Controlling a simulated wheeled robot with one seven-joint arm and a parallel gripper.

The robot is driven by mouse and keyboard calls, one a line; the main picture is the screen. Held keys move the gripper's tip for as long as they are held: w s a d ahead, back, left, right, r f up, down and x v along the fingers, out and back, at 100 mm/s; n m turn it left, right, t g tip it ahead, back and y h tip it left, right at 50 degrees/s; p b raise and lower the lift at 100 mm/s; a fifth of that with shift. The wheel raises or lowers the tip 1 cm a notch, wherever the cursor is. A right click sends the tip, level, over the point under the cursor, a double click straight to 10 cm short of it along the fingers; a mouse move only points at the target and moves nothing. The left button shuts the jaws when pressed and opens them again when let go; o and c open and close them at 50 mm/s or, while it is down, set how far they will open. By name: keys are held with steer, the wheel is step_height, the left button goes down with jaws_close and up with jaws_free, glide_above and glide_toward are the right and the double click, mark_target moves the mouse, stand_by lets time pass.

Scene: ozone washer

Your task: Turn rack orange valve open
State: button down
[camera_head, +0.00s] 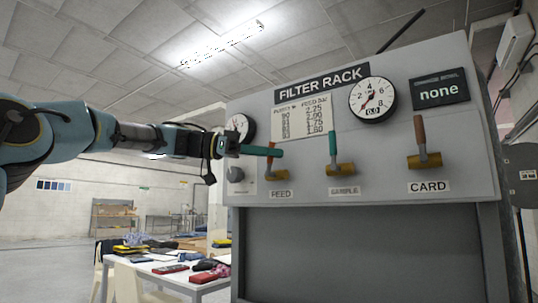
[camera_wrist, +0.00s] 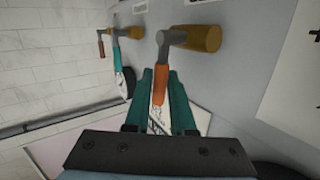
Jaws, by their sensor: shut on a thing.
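A filter rack panel (camera_head: 310,190) has three valves in a row. The left valve, labelled like "REED", has an orange lever handle (camera_head: 270,159) and a brass body (camera_head: 273,176). Its handle stands about upright. My gripper (camera_head: 278,152) comes in from the left and its teal fingers are shut on that orange handle. In the wrist view, the fingers (camera_wrist: 161,76) lie on both sides of the orange handle (camera_wrist: 160,85), below its grey stem and brass body (camera_wrist: 205,38). The fingers partly hide the handle in the head view.
The middle valve has a teal handle (camera_head: 333,146); the right valve, labelled "CARD", has an orange-brown handle (camera_head: 420,130). Both stand upright to the right. Gauges (camera_head: 372,100) and signs sit above. A grey knob (camera_head: 236,174) is just below my gripper. A cluttered table (camera_head: 150,265) stands behind.

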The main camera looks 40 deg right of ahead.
steer(key=shift+s+d+f+m+t+y+p, duration=0.3)
steer(key=shift+s+f+m+t+y, duration=0.55)
steer(key=shift+t, duration=1.25)
steer(key=shift+s+d+f+m+t+y+p, duration=0.1)
steer(key=shift+s+f+m+t+y+p, duration=0.65)
steer(key=shift+t, duration=1.35)
steer(key=shift+s+d+f+m+t+y+p, duration=0.15)
steer(key=shift+s+f+m+t+y, duration=0.35)
steer(key=shift+f+m+t+y, duration=1.15)
steer(key=shift+r+n+t+h, duration=0.25)
steer(key=shift+r+n+t, duration=0.15)
steer(key=shift+r, duration=0.25)
steer(key=c, duration=0.8)
jaws_free()
steer(key=shift+o, duration=0.2)
steer(key=shift+r, duration=0.1)
steer(key=v, duration=1)
steer(key=shift+a+r, duration=0.2)
steer(key=shift+r, duration=0.1)
steer(key=shift+s, duration=0.1)
